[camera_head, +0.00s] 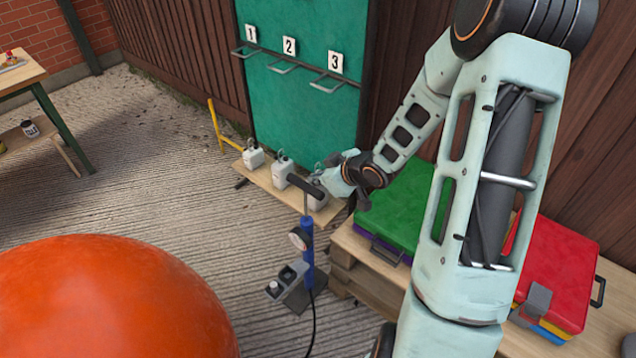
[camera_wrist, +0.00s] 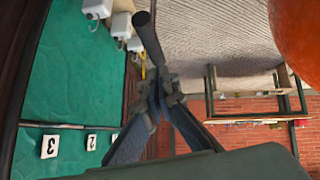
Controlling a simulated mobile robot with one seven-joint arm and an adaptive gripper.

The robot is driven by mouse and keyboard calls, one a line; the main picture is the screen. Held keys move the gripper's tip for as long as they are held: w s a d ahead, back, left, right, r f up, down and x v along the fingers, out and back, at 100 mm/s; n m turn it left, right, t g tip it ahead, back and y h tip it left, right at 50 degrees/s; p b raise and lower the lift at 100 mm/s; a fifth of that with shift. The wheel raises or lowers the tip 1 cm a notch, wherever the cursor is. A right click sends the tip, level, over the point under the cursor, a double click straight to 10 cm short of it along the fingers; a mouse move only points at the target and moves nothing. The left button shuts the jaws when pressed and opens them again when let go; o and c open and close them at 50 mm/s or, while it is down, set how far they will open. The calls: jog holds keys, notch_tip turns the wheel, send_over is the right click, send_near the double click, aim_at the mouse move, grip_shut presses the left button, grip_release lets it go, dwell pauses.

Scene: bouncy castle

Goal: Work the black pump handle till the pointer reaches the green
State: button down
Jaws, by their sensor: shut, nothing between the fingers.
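The pump stands on the paving in the head view, with an upright blue barrel (camera_head: 308,250) and a grey foot. Its black handle (camera_head: 304,188) is a short crossbar on a thin rod, raised above the barrel. A round gauge (camera_head: 299,238) is on the barrel's side; its pointer and colours are too small to read. My gripper (camera_head: 322,181) is beside the handle's right end. In the wrist view, the shut fingertips (camera_wrist: 164,90) are at the near end of the black handle (camera_wrist: 148,38), with nothing between them. I cannot tell whether they touch it.
A green panel (camera_head: 305,75) numbered 1 to 3 stands behind, with white weights (camera_head: 253,157) on a low plank. Green and red cases (camera_head: 553,265) lie on a pallet at right. A large orange ball (camera_head: 110,305) fills the lower left. A table (camera_head: 22,72) is far left.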

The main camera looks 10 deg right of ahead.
aim_at(309, 189)
jog(key=w+f, duration=0.1)
jog(key=f, duration=0.1)
jog(key=w+a+f+b, duration=0.1)
jog(key=w+f, duration=0.1)
jog(key=f, duration=0.1)
jog(key=w+f+b, duration=0.1)
jog(key=f, duration=0.1)
jog(key=shift+w+a+f, duration=0.25)
jog(key=shift+f, duration=0.1)
jog(key=shift+d+f+b, duration=0.15)
jog(key=shift+f+b, duration=0.15)
jog(key=shift+f, duration=0.1)
jog(key=shift+f, duration=0.1)
notch_tip(309, 189, down, 8)
jog(key=b, duration=0.6)
jog(key=shift+f, duration=0.15)
